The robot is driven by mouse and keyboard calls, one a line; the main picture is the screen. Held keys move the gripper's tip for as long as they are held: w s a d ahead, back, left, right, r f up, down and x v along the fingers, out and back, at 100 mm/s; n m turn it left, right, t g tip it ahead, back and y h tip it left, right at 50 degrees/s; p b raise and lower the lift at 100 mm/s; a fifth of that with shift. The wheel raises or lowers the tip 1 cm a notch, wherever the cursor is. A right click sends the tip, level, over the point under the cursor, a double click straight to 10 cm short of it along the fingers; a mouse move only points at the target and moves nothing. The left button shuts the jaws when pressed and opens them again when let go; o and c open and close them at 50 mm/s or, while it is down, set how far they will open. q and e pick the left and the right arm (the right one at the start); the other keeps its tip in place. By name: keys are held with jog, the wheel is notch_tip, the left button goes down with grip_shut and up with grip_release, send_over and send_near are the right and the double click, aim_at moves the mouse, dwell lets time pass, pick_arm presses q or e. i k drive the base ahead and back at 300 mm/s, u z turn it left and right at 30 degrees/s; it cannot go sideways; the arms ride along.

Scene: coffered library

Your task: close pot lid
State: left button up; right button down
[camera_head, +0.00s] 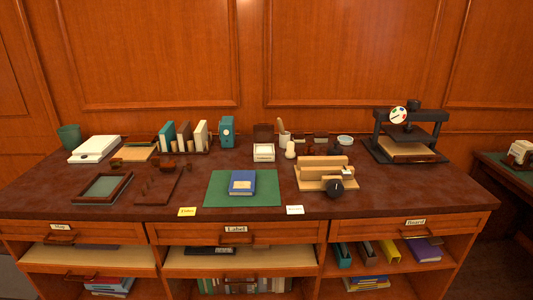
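No pot with a lid stands out clearly at this size. Small dark brown pot-like items (307,144) stand toward the back right of the desk, and I cannot tell whether any has a lid. A light bowl-like item (345,140) stands to their right. A square white-topped box (264,153) stands left of them, with a dark brown upright piece (263,133) behind it; whether that piece is a raised lid I cannot tell. Neither of my grippers shows in the head view.
The dark desk top (410,193) carries a blue book (242,182) on a green mat (216,193), a wooden clamp (325,172), a black press (407,133), upright books (185,137) and a dark tray (104,187). The front right of the top is bare.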

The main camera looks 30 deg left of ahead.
aim_at(262, 132)
jog(key=u, duration=1.2)
jog(key=i, duration=0.4)
